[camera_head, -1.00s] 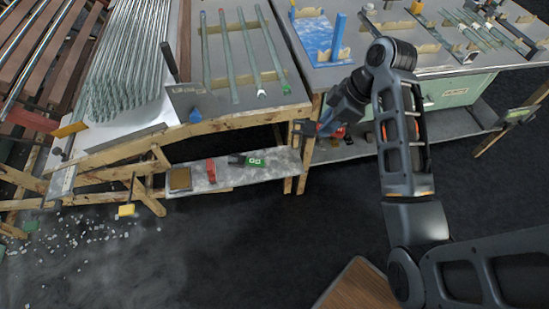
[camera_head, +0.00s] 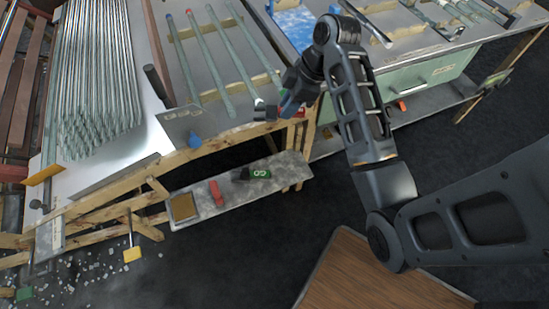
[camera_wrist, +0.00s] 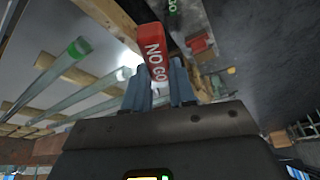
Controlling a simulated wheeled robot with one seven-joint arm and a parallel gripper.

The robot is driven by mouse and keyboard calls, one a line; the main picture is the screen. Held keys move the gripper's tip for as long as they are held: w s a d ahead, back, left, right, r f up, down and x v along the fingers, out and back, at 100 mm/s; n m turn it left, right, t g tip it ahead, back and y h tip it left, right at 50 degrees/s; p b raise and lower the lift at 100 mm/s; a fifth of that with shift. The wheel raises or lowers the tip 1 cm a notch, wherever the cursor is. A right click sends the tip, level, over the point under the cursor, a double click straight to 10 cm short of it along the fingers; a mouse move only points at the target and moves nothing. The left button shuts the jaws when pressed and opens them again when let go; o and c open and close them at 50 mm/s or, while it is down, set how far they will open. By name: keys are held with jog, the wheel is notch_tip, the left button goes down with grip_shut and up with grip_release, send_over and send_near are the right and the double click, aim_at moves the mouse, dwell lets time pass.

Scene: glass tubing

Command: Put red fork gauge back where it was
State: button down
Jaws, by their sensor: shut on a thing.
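My gripper (camera_head: 279,109) is shut on the red fork gauge, whose red face with white "NO GO" lettering (camera_wrist: 154,52) stands up between the blue fingers in the wrist view. In the head view the gripper is at the front right corner of the tube table, above the low shelf; the held gauge is mostly hidden there. A dark gauge with a green "GO" end (camera_head: 258,174) lies on the grey low shelf (camera_head: 233,199); its green label also shows at the top of the wrist view (camera_wrist: 172,7).
A smaller red object (camera_head: 216,193) and a tan square box (camera_head: 183,207) are on the low shelf. The wooden table frame (camera_head: 225,136) is close to my gripper. Glass tubes (camera_head: 212,60) lie on the tabletop. The green drawer unit (camera_head: 420,82) is at right.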

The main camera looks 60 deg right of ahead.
notch_tip(320, 180, down, 27)
jog(key=shift+r+b, duration=0.2)
jog(key=shift+b, duration=0.15)
jog(key=shift+f, duration=0.15)
jog(key=c, duration=0.9)
grip_release()
jog(key=shift+c, duration=0.2)
